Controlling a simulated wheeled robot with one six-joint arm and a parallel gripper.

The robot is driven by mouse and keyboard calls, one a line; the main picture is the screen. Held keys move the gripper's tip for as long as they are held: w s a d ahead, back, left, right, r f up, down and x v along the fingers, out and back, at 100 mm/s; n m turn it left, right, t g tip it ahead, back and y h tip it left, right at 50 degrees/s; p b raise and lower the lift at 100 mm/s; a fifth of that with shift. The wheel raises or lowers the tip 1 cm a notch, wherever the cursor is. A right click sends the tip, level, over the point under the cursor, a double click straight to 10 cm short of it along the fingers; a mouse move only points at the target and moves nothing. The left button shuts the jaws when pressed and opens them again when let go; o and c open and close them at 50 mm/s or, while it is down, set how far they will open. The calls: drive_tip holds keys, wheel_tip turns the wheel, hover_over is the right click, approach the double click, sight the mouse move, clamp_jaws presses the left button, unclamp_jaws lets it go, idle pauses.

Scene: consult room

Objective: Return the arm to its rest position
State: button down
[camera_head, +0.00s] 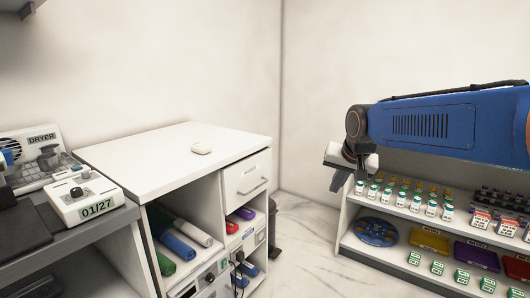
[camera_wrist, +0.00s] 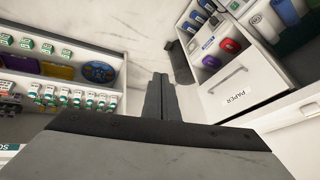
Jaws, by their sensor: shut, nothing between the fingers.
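My gripper (camera_wrist: 160,99) is shut and empty in the wrist view, its two dark fingers together over the pale marble floor. In the head view, my blue arm reaches in from the right edge, and my gripper (camera_head: 338,168) hangs at its left end, in front of the left end of the shelf unit. Nothing is held.
A shelf unit (camera_head: 345,213) with several small bottles and boxes stands close behind and below my gripper. A white cabinet (camera_head: 150,160) with a drawer (camera_head: 247,174) stands at centre left, a small white object (camera_head: 202,149) on top. Open floor (camera_head: 305,212) lies between them.

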drive_tip(key=s+d+f+n, duration=0.1)
drive_tip(key=s+f, duration=0.3)
drive_tip(key=s, duration=0.6)
drive_tip(key=s+d+f+n+g, duration=0.1)
drive_tip(key=s+d+f, duration=0.3)
drive_tip(key=s, duration=0.7)
drive_tip(key=s+d+f+n, duration=0.1)
drive_tip(key=s+d+f, duration=0.2)
drive_tip(key=s, duration=0.7)
drive_tip(key=shift+s+f+h, duration=0.15)
drive_tip(key=shift+f+h, duration=0.25)
drive_tip(key=shift+f, duration=0.15)
